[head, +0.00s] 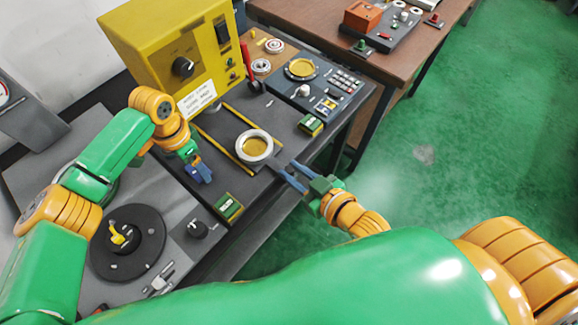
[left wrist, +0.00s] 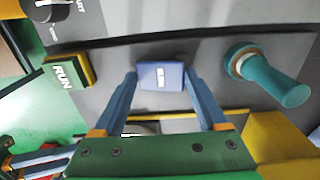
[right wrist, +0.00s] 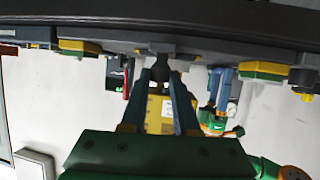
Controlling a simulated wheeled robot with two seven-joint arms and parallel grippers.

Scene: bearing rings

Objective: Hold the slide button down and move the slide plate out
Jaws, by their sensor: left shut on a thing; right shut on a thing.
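The slide button, a blue block with a small white label (left wrist: 161,77), sits on the grey panel in the left wrist view. My left gripper (left wrist: 160,74) has its fingers at both sides of it and is shut on it. In the head view my left gripper (head: 202,174) covers most of the button. The slide plate (head: 273,163) lies between yellow strips on the dark bench, by a pale ring (head: 254,147) with a yellow centre. My right gripper (head: 283,174) is at the plate's front end. In the right wrist view its fingers (right wrist: 161,77) are shut on a dark knob-like handle (right wrist: 160,68).
A green RUN button (head: 228,207) and another green button (head: 311,125) flank the plate. A teal knob (left wrist: 268,75) stands beside the slide button. A yellow machine box (head: 180,50) rises behind. Open green floor (head: 430,155) lies beyond the bench's front edge.

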